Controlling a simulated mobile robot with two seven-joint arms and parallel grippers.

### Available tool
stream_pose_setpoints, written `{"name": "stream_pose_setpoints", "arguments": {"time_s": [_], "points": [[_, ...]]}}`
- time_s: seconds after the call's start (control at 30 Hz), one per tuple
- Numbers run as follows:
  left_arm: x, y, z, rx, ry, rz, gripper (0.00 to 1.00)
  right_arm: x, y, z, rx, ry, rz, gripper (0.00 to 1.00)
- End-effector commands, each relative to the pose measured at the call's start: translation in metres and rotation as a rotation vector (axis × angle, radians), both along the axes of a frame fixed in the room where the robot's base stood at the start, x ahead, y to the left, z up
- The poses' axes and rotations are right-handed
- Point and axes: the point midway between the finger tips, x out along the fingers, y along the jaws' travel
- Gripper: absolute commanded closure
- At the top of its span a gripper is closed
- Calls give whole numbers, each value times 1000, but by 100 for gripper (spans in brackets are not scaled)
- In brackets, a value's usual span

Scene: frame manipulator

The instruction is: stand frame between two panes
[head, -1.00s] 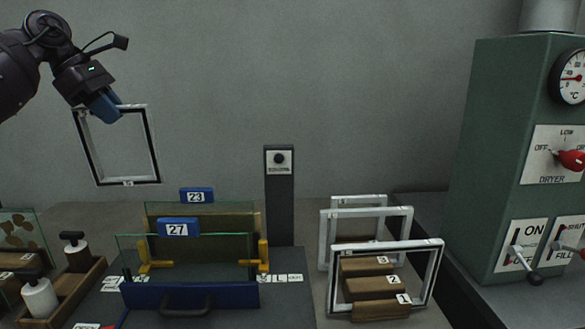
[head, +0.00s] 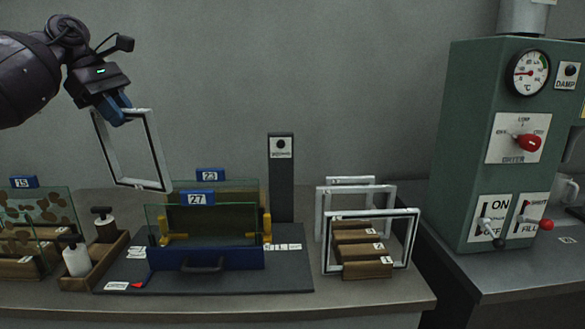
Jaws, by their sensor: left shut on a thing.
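My left gripper (head: 118,108) is shut on the top bar of a white and dark rectangular frame (head: 160,165). The frame hangs tilted in the air, above and left of the blue-based holder (head: 240,259). The holder carries a front glass pane with blue tag 27 (head: 197,199). Behind it stands another pane with blue tag 23 (head: 210,174). Yellow clips (head: 267,228) sit at the sides of the panes. The gap between the panes is mostly hidden from this angle. My right gripper is not in view.
Several white frames (head: 415,240) stand in numbered wooden blocks (head: 365,269) to the right. A dark post (head: 281,190) rises behind the holder. A wooden tray (head: 121,246) with two knobbed bottles and panes tagged 15 (head: 24,182) stand left. A green dryer cabinet (head: 480,140) is right.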

Motion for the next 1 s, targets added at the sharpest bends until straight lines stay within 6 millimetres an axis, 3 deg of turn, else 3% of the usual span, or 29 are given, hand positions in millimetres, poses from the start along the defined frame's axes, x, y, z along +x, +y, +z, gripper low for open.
{"name": "stream_pose_setpoints", "arguments": {"time_s": [0.17,0.5,0.8,1.0], "points": [[-17,-39,-36,-1,3,-338,100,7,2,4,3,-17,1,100],[-87,-98,-166,-5,5,-939,100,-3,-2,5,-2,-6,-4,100],[-175,-124,-269,-8,1,-1198,100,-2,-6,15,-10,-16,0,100],[-218,-127,-314,-9,-1,-1232,100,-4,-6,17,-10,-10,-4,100]]}}
